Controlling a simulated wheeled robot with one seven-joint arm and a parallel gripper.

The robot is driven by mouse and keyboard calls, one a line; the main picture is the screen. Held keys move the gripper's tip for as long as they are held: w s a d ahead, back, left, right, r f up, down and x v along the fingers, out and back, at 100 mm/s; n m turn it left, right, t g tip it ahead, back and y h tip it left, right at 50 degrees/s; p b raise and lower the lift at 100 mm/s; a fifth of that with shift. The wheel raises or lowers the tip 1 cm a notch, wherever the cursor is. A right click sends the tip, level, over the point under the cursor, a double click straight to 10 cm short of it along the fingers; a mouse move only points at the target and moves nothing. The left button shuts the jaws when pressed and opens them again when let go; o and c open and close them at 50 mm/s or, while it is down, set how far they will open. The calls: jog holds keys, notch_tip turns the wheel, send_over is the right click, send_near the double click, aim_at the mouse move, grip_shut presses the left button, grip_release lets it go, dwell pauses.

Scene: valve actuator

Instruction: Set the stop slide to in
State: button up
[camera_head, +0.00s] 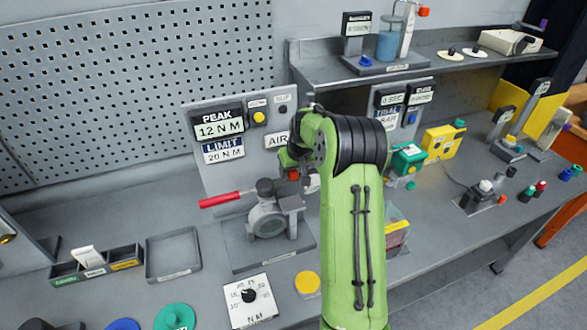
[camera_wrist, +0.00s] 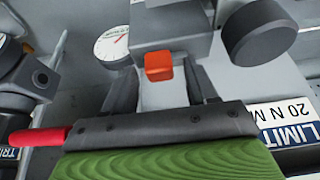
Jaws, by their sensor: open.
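A small orange block (camera_wrist: 158,66), which looks like the knob of the stop slide, sits at the grey block's edge in the wrist view. A pale strip lies below it. In the head view the orange knob (camera_head: 293,175) is small beside the valve. My gripper (camera_wrist: 166,88) is open, with grey fingers spread either side of the pale strip, close to the knob; I cannot tell whether they touch it. In the head view my gripper (camera_head: 292,158) is mostly hidden by my green arm. The slide's in or out marking cannot be read.
The valve (camera_head: 268,218) has a red lever (camera_head: 227,199) pointing left. A white dial gauge (camera_wrist: 112,45) is close to my gripper. Display panels (camera_head: 220,133) stand behind. A grey tray (camera_head: 173,255) and a torque dial (camera_head: 250,302) are in front.

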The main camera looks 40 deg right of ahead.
grip_shut()
dwell(0.3)
jog(key=a, duration=0.1)
jog(key=a+b, duration=0.1)
jog(key=shift+w+a, duration=0.3)
jog(key=shift+a, duration=0.1)
grip_release()
